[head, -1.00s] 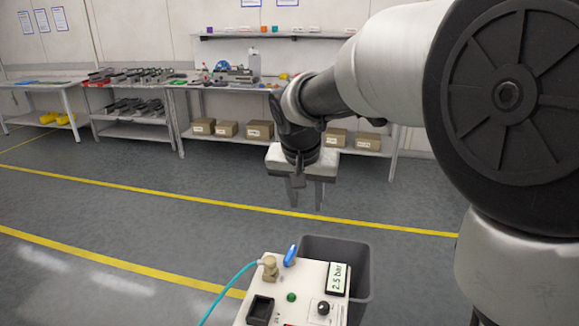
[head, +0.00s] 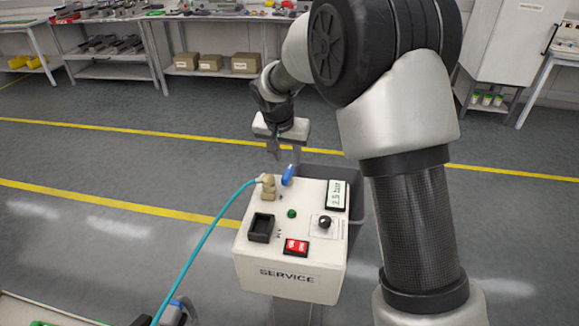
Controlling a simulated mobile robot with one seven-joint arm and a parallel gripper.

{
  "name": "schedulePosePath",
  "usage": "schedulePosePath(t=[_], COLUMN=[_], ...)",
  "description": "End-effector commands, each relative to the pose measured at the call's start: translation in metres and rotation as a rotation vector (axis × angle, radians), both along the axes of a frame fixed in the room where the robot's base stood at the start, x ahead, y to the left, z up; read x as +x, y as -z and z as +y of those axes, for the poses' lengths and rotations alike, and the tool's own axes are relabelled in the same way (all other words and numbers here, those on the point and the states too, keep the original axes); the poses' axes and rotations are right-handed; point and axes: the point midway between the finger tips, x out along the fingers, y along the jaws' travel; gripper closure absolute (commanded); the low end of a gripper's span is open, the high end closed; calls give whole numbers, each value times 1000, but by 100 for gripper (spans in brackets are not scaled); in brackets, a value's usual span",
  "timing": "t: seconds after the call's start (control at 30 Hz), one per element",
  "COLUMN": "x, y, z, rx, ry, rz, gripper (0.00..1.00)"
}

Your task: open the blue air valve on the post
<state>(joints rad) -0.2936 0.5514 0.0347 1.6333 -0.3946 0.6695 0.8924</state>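The service box (head: 257,267) on its post stands in the middle of the head view, a cream box marked SERVICE. The blue valve lever (head: 289,175) stands up at its back edge, beside a brass fitting (head: 268,187) with a teal hose (head: 203,243). My gripper (head: 285,156) points down just behind and above the lever. Its two fingers are apart with nothing seen between them. The lever's tip shows close to the right finger; I cannot tell whether they touch.
The box top carries a display (head: 337,195), a black knob (head: 325,222), a green button (head: 292,214), a red switch (head: 295,247) and a black socket (head: 261,228). A grey bin (head: 353,172) stands behind.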

Motion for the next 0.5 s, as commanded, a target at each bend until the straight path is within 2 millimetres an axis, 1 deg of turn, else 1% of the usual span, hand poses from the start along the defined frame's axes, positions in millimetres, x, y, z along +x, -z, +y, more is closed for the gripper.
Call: schedulePosePath(t=[0.03, 0.2, 0.33, 0.5], x=[4, 14, 17, 19], y=[13, 35, 44, 47], z=[-2, -5, -5, -6], rx=[-1, -1, 0, 0], ry=[1, 0, 0, 0], rz=[2, 0, 0, -1], gripper=[66, 66, 66, 66])
